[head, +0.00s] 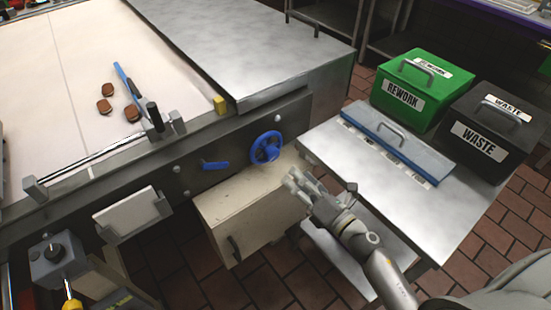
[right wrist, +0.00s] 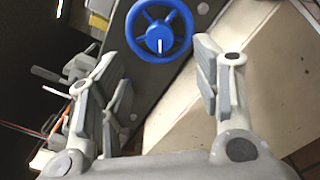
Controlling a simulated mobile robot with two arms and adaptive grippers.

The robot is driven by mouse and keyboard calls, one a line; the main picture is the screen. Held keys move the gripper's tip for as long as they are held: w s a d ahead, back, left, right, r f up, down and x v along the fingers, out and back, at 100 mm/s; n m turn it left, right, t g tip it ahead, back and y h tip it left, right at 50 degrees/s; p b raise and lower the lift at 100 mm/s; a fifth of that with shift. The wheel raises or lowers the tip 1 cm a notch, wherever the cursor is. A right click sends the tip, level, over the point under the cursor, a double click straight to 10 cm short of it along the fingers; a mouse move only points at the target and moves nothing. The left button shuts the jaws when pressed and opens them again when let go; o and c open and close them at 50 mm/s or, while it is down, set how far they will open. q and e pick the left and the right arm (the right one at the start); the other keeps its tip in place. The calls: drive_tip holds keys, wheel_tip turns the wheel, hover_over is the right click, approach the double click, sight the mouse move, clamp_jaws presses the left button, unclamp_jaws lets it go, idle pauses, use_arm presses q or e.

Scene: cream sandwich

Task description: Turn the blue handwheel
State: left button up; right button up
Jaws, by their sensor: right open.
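The blue handwheel (head: 266,147) is mounted on the dark front panel of the conveyor machine. In the right wrist view the handwheel (right wrist: 159,32) shows its spokes and a hub with a white mark pointing down in the picture. My right gripper (head: 292,180) is just below and to the right of the wheel in the head view, apart from it. In the right wrist view the open fingers (right wrist: 155,85) stand left and right, with the wheel ahead between them and nothing held. My left gripper is not in view.
A blue lever (head: 215,165) sits left of the wheel. A cream box (head: 250,215) is below it. At right, a steel table (head: 340,165) holds a blue-edged lidded tray (head: 385,145), a green REWORK bin (head: 420,85) and a black WASTE bin (head: 485,130).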

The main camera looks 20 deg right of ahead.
sight(275, 156)
drive_tip(key=p+x, duration=0.1)
drive_tip(key=x, duration=0.9)
drive_tip(key=shift+w+a, duration=0.15)
drive_tip(key=shift+w, duration=0.25)
drive_tip(key=c, duration=1)
drive_tip(key=shift+m+p, duration=0.4)
